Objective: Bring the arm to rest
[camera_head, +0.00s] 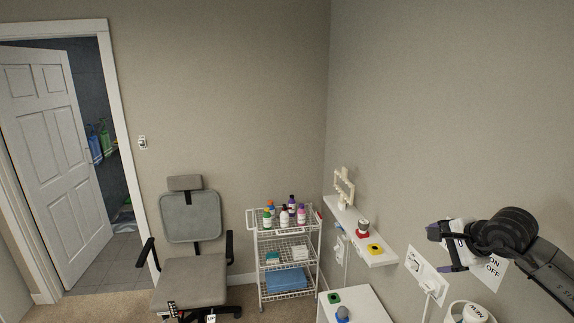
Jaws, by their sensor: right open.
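My right arm comes in from the lower right. Its dark gripper (443,250) is open and up in the air in front of the right wall, near a white wall plate. I see nothing held between its fingers. Part of a white label shows behind the gripper, and the arm covers some of the wall there. My left gripper is not in view.
A white cabinet (362,308) stands below. A wire cart (262,270) with bottles, a grey office chair (190,280) and an open door (45,150) are farther left.

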